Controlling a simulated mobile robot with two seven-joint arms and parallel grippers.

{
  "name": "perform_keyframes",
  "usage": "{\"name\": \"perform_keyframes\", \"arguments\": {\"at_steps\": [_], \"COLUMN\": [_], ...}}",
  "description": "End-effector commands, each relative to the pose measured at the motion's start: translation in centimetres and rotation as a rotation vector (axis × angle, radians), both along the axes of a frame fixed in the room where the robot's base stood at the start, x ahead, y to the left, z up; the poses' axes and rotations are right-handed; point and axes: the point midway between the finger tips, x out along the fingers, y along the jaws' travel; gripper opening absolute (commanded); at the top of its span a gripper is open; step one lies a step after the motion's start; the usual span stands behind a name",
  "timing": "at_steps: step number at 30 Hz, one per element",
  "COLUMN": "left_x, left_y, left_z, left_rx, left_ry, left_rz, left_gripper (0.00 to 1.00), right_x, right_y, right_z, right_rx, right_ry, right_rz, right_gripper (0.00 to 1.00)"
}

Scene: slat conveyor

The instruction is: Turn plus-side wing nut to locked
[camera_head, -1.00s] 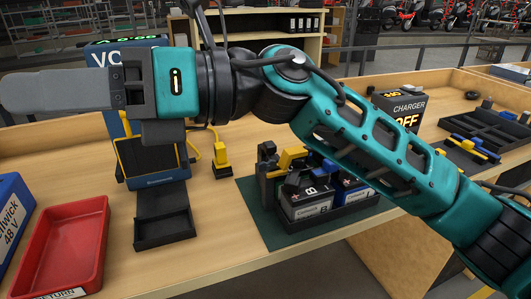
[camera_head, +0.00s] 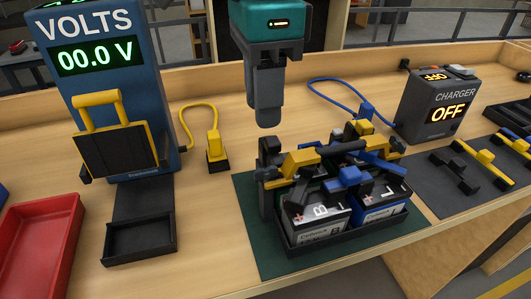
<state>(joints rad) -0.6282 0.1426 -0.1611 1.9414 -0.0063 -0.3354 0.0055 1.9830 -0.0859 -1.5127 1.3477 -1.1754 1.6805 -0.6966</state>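Two batteries stand side by side in a black tray (camera_head: 290,247): a black one marked B (camera_head: 318,222) and a blue one (camera_head: 378,208) to its right. Yellow fittings (camera_head: 308,160) and blue fittings (camera_head: 348,179) sit crowded on their tops. I cannot single out the plus-side wing nut or tell whether it is locked. My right gripper (camera_head: 268,120) points down, above and behind the batteries' left end, apart from them. Its fingers overlap from this side, so their opening is unclear. Nothing shows held below them. My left gripper is out of view.
A blue voltmeter (camera_head: 152,85) reads 00.0 V at left, above a small black tray (camera_head: 140,240). A red bin (camera_head: 45,235) is at far left. A yellow-cabled plug (camera_head: 214,148) stands between. The charger (camera_head: 438,108), at right, reads OFF.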

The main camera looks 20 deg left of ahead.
Motion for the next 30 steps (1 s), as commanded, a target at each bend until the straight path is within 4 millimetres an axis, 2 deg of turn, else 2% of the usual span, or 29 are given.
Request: {"name": "perform_keyframes", "arguments": {"at_steps": [3, 9, 15, 21, 28, 30], "left_x": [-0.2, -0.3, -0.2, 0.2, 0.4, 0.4], "left_y": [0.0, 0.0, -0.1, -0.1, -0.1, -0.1], "left_z": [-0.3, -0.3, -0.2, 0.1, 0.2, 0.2], "left_rx": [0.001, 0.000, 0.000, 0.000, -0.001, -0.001], "left_ry": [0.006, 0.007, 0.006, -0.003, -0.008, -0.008], "left_rz": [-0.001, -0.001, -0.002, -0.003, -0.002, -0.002], "left_gripper": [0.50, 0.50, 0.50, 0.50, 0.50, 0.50], "right_x": [0.0, 0.0, 0.0, 0.0, 0.0, 0.0], "right_y": [-0.1, 0.0, 0.0, 0.0, 0.0, 0.0], "right_z": [-2.7, -6.7, -9.4, -10.4, -10.4, -10.4], "right_rx": [-0.002, 0.000, 0.001, 0.002, 0.002, 0.003], "right_ry": [0.002, 0.004, 0.003, 0.002, 0.002, 0.002], "right_rz": [0.000, 0.000, 0.000, -0.001, 0.000, 0.000], "right_gripper": [0.33, 0.33, 0.33, 0.33, 0.33, 0.26]}}
